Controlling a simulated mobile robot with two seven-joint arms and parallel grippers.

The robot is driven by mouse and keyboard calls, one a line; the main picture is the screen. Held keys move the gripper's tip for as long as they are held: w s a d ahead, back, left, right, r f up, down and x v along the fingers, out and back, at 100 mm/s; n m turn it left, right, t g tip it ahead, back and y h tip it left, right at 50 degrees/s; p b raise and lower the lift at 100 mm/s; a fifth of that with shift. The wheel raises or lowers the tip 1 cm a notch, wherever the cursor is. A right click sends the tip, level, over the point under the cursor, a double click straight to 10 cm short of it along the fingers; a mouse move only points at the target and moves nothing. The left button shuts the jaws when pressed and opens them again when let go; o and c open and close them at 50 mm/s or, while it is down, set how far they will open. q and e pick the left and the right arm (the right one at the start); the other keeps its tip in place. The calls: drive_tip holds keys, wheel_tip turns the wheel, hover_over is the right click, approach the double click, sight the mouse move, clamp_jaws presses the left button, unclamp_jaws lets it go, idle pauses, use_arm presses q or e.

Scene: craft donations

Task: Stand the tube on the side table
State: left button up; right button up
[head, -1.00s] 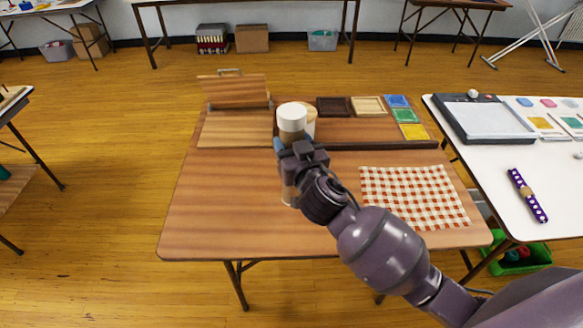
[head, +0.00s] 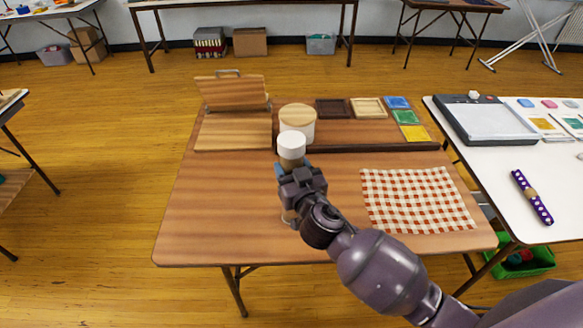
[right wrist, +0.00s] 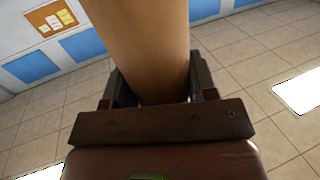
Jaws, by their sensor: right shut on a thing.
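The tube (head: 291,163) is a tall brown cylinder with a white cap. My right gripper (head: 299,183) is shut around it and holds it about upright over the left-middle part of the brown wooden table (head: 215,215). The tube's lower end shows just below the gripper; I cannot tell whether it touches the tabletop. In the right wrist view the brown tube (right wrist: 145,45) fills the space between the fingers of my right gripper (right wrist: 155,95). My left gripper is not in view.
Behind the tube stand a round wooden-lidded tub (head: 298,112) and a wooden stand (head: 232,92). A tray (head: 370,147) holds small frames and coloured squares. A checked cloth (head: 418,198) lies right. The table's front left is clear. A white table (head: 500,185) adjoins at right.

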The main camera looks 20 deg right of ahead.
drive_tip(key=shift+f, duration=0.2)
drive_tip(key=o, duration=1.2)
drive_tip(key=shift+r, duration=0.1)
drive_tip(key=shift+r, duration=0.1)
drive_tip(key=shift+r, duration=0.1)
drive_tip(key=shift+s+d, duration=0.2)
drive_tip(key=shift+s, duration=5.8)
drive_tip(key=s+d+f+g, duration=0.2)
drive_tip(key=s+d+f, duration=0.1)
drive_tip(key=f, duration=0.3)
drive_tip(key=s+d+f+g, duration=0.2)
drive_tip(key=s+d+f, duration=0.2)
drive_tip(key=s+f, duration=0.2)
drive_tip(key=s+d+f+g, duration=0.3)
drive_tip(key=s+f, duration=0.2)
drive_tip(key=f, duration=0.2)
drive_tip(key=shift+s+d+f+n+h, duration=0.2)
drive_tip(key=shift+f+n+h, duration=0.1)
drive_tip(key=shift+f, duration=0.1)
